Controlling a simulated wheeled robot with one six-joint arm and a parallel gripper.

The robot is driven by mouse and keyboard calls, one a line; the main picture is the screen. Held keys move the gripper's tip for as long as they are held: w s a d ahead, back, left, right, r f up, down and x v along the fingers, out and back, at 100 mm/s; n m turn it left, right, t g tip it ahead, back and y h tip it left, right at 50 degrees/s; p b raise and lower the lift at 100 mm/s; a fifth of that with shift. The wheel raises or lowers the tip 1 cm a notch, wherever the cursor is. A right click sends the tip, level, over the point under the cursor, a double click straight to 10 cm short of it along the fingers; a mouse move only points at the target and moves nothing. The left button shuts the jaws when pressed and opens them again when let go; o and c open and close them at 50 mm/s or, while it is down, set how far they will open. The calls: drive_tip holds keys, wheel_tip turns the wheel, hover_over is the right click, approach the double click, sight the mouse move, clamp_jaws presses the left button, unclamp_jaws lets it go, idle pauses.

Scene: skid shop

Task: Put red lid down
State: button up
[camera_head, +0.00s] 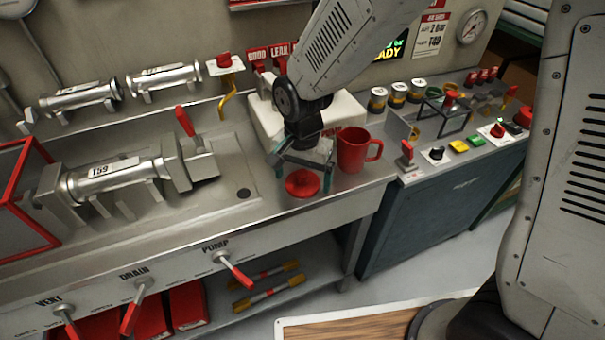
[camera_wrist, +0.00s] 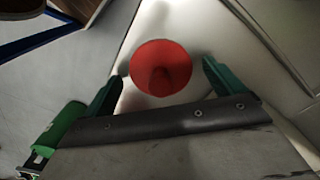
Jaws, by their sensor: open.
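The red lid (camera_head: 303,184) is a round disc with a knob on top. It lies on the metal bench top near the front edge, left of the red mug (camera_head: 357,150). My gripper (camera_head: 304,178) is over the lid, pointing down, with its green fingers apart. In the wrist view the red lid (camera_wrist: 161,68) shows between and slightly beyond the open fingertips (camera_wrist: 164,72). Neither finger visibly touches it. My gripper holds nothing.
The red mug stands close to my gripper's right side. A white block (camera_head: 270,120) is behind it. A valve cylinder (camera_head: 110,175) with a red lever is at left. The blue-grey cabinet (camera_head: 430,210) carries cans and buttons at right.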

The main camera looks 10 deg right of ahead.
sight(302, 174)
wheel_tip(302, 174, up, 12)
drive_tip(key=s+d+r+n, duration=0.1)
drive_tip(key=s+d+r, duration=0.25)
drive_tip(key=d, duration=0.25)
drive_tip(key=s+d+r+n, duration=0.1)
drive_tip(key=s+d+r, duration=0.25)
drive_tip(key=d, duration=0.25)
drive_tip(key=s+d+r+n+t, duration=0.1)
drive_tip(key=s+d+n, duration=0.2)
drive_tip(key=s+d, duration=0.5)
drive_tip(key=s, duration=0.4)
drive_tip(key=shift+s+d+r+n, duration=0.15)
drive_tip(key=shift+s+d+n, duration=0.1)
drive_tip(key=shift+d+n, duration=0.15)
